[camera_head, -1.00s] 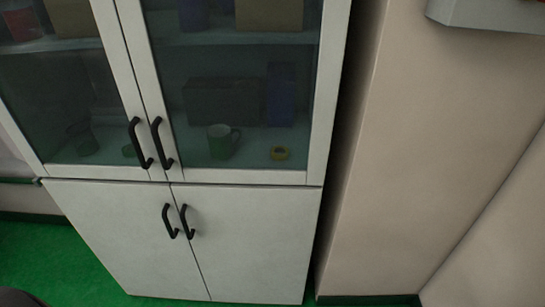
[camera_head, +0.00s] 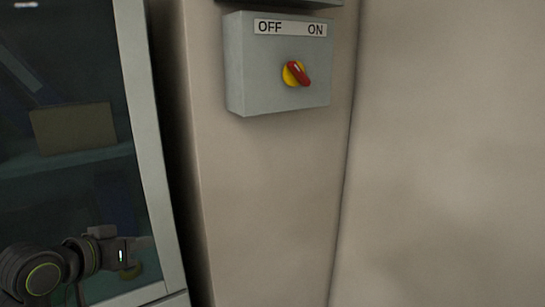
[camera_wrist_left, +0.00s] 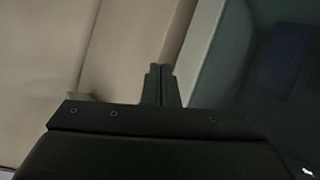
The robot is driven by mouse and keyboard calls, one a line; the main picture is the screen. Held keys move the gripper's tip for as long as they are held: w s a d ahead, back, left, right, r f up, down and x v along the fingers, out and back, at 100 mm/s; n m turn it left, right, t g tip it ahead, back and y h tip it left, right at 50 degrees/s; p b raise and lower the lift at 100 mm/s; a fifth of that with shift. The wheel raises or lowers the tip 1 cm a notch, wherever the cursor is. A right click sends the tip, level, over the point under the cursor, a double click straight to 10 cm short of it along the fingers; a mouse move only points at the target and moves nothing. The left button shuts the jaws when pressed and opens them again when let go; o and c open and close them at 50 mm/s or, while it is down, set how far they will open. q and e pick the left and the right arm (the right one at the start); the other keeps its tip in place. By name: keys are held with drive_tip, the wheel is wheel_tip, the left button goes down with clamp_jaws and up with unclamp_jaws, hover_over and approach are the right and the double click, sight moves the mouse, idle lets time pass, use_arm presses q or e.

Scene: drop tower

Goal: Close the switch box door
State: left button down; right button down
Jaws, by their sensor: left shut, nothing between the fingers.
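The switch box (camera_head: 278,75) is a grey box on the beige wall. Its front shows an OFF/ON label and a red handle on a yellow disc (camera_head: 296,74), tilted. Directly above it, a grey panel edge (camera_head: 285,3) is cut off by the top of the head view; it may be the raised door, but I cannot tell. My left gripper (camera_head: 143,252) is low and left of the box, well apart from it, in front of the glass cabinet. In the left wrist view its fingers (camera_wrist_left: 160,73) are together and empty. My right gripper is not in view.
A glass-fronted cabinet with a white frame (camera_head: 150,150) stands at the left, with a box (camera_head: 73,128) on a shelf inside. A dark gap separates it from the wall. The wall below and right of the switch box (camera_head: 440,150) is clear.

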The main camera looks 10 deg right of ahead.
use_arm(q)
drive_tip(key=s+d+r+m+h, duration=0.1)
drive_tip(key=d+r+m+h, duration=0.2)
drive_tip(key=r, duration=1.1)
drive_tip(key=s+d+r+m+h, duration=0.25)
drive_tip(key=d+r, duration=0.25)
drive_tip(key=r, duration=0.9)
drive_tip(key=s+d+r+m+g+h, duration=0.2)
drive_tip(key=s+d+r+m+g, duration=0.1)
drive_tip(key=s+r, duration=0.7)
drive_tip(key=s+d+r+m+g+h, duration=0.2)
drive_tip(key=s+r, duration=0.6)
drive_tip(key=r, duration=0.5)
drive_tip(key=p+x, duration=0.7)
drive_tip(key=x, duration=0.7)
drive_tip(key=shift+s+p, duration=0.25)
drive_tip(key=shift+p, duration=0.05)
drive_tip(key=shift+f, duration=0.15)
